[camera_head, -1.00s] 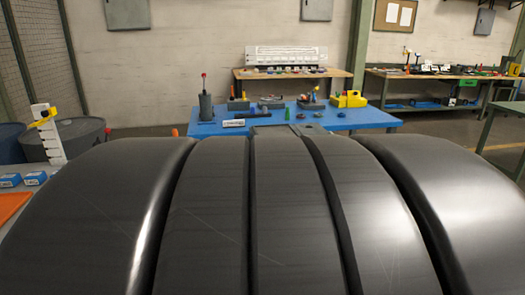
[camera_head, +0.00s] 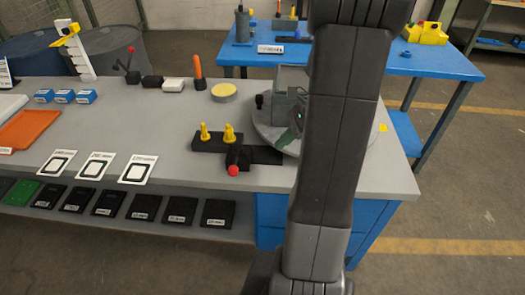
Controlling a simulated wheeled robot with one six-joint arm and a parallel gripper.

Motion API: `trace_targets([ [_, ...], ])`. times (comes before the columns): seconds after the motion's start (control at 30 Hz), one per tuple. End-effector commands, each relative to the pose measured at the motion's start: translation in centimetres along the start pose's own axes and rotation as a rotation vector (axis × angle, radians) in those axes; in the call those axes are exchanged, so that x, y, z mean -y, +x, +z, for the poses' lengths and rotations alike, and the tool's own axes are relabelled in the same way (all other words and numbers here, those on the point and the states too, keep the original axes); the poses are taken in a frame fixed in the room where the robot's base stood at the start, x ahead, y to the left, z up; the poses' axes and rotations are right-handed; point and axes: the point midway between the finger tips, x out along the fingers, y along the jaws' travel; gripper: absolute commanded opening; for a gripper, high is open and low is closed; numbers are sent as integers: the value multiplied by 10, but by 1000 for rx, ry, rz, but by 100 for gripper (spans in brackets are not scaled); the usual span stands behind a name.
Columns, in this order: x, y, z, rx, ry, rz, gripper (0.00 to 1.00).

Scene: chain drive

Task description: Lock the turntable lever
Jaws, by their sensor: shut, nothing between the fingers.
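The turntable (camera_head: 262,128) is a grey round disc on the grey workbench, partly hidden behind my arm. A grey block-shaped fixture (camera_head: 290,80) stands on it, with a small black knob (camera_head: 259,101) at its left side. In front of the disc, a short dark lever with a red ball end (camera_head: 233,170) points toward the camera beside a black plate. I cannot tell for sure whether this is the turntable's lever or whether it is locked. My arm stands across the right of the view, and my gripper cannot be made out.
A black block with two yellow pegs (camera_head: 205,133) is left of the turntable. Behind are a yellow-topped disc (camera_head: 224,92), an orange-handled tool (camera_head: 198,70) and another red-knobbed lever (camera_head: 131,60). White cards (camera_head: 97,166) line the front. A blue table (camera_head: 440,65) stands behind.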

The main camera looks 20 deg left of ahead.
Motion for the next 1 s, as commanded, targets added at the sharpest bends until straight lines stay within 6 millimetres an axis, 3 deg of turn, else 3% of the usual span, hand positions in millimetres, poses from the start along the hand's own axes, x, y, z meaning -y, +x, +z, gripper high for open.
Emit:
trace_targets([
  [0.47,1,6,1,5,6,2,0],
  [0.57,1,18,1,6,6,3,0],
  [1.0,0,106,6,4,4,5,0],
])
